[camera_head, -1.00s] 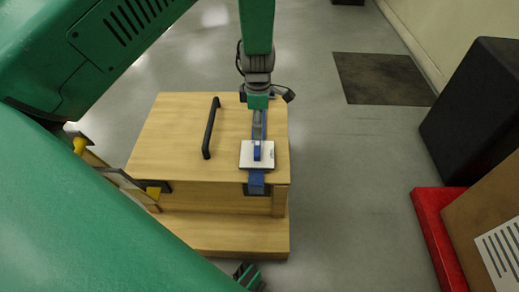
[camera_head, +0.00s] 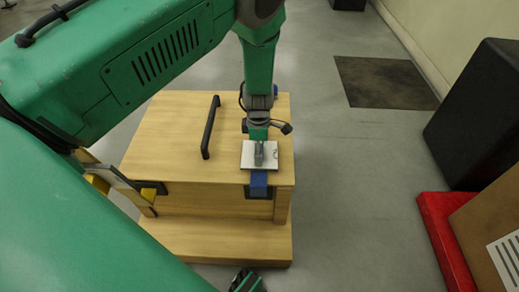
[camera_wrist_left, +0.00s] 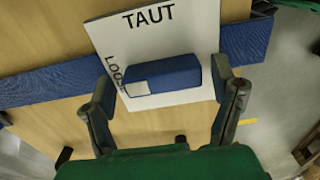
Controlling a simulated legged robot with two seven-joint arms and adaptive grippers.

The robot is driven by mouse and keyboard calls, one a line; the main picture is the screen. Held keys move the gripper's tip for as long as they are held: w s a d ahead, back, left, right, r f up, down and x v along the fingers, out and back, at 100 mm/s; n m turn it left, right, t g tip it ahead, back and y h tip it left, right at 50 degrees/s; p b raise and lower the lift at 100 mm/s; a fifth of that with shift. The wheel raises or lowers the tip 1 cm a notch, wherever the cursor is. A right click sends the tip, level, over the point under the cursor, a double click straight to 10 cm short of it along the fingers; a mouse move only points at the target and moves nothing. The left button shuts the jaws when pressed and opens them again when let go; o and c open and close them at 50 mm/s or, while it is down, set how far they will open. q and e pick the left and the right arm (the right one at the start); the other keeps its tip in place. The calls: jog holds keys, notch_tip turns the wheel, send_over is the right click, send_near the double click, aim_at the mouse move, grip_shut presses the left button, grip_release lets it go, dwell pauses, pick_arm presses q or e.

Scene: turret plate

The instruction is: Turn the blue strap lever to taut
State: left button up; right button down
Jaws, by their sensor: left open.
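The blue lever (camera_wrist_left: 165,76) sits on a white plate (camera_wrist_left: 190,38) marked TAUT at the top and LOOSE at the left in the left wrist view. Its white-marked end points left, at LOOSE. The plate (camera_head: 271,147) lies on the blue strap (camera_head: 259,185) across the wooden box (camera_head: 170,130). My left gripper (camera_wrist_left: 164,80) is open, its fingers on either side of the lever's ends; contact cannot be told. In the head view my left gripper (camera_head: 259,153) points down over the plate and hides the lever. A dark part, perhaps my right gripper (camera_head: 246,281), shows at the bottom edge.
A black handle (camera_head: 209,128) rises from the box lid left of the plate. A black block (camera_head: 475,115), a red base (camera_head: 443,235) and a brown carton (camera_head: 490,225) stand at the right. A dark mat (camera_head: 385,82) lies behind; the floor between is clear.

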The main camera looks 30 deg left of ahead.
pick_arm(q)
jog(key=shift+a, duration=0.1)
jog(key=c, duration=0.7)
jog(key=shift+r, duration=0.1)
jog(key=c, duration=0.5)
jog(key=shift+o, duration=0.2)
jog(key=shift+d, duration=0.35)
jog(key=shift+w+r+m+p, duration=0.15)
jog(key=shift+m+p, duration=0.45)
jog(key=m+p, duration=0.2)
jog(key=m, duration=0.2)
jog(key=shift+w+d+p, duration=0.1)
jog(key=shift+p, duration=0.25)
jog(key=m+p, duration=0.1)
jog(key=m, duration=0.1)
jog(key=shift+m, duration=0.4)
jog(key=m+p, duration=0.1)
jog(key=m, duration=0.2)
jog(key=shift+m, duration=0.4)
jog(key=m+p, duration=0.1)
jog(key=m, duration=0.3)
jog(key=shift+m, duration=1.1)
